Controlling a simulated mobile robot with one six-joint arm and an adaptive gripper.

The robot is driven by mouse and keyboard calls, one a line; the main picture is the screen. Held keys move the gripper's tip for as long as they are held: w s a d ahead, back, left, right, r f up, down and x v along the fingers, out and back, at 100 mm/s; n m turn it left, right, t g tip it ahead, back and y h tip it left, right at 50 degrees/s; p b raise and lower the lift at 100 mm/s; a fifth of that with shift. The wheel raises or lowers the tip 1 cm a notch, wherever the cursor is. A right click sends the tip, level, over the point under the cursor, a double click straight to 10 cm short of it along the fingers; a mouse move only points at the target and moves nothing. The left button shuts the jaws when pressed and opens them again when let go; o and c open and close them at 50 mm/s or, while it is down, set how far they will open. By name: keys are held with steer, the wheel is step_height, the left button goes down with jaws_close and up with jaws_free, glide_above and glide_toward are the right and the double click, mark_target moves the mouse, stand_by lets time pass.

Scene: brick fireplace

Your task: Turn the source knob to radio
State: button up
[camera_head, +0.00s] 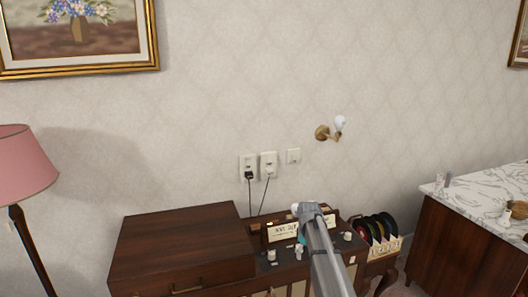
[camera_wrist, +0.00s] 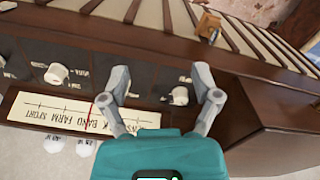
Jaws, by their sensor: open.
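The radio console (camera_head: 258,264) is a dark wooden cabinet with a black control panel and a pale lettered dial strip (camera_head: 292,230). In the head view, pale knobs sit at the left (camera_head: 271,255) and right (camera_head: 348,236) of the panel. My gripper (camera_head: 298,254) is low over the panel, partly hidden by my arm. In the wrist view, my gripper (camera_wrist: 160,82) is open, with a white knob (camera_wrist: 180,95) appearing between its fingers, nearer one finger; contact cannot be told. Another white knob (camera_wrist: 56,73) sits farther left. Which is the source knob is not legible.
A closed wooden section (camera_head: 180,238) adjoins the panel on the left. A rack of records (camera_head: 378,240) stands to the right. A marble-topped cabinet (camera_head: 480,190) is farther right, and a pink lamp (camera_head: 22,165) at far left. Cords (camera_head: 250,195) run down from wall outlets behind.

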steer(key=s+f+m+b, duration=0.2)
steer(key=s+f+b, duration=0.1)
steer(key=s, duration=0.7)
steer(key=s+f+m+b, duration=0.3)
steer(key=s+f+b, duration=0.1)
steer(key=s, duration=0.6)
steer(key=s+f+m+b, duration=0.2)
steer(key=s+f+b, duration=0.1)
steer(key=s, duration=0.6)
step_height(320, 180, up, 18)
steer(key=p, duration=1.8)
steer(key=shift+d+r, duration=0.25)
steer(key=shift+d, duration=0.2)
steer(key=shift+s, duration=0.1)
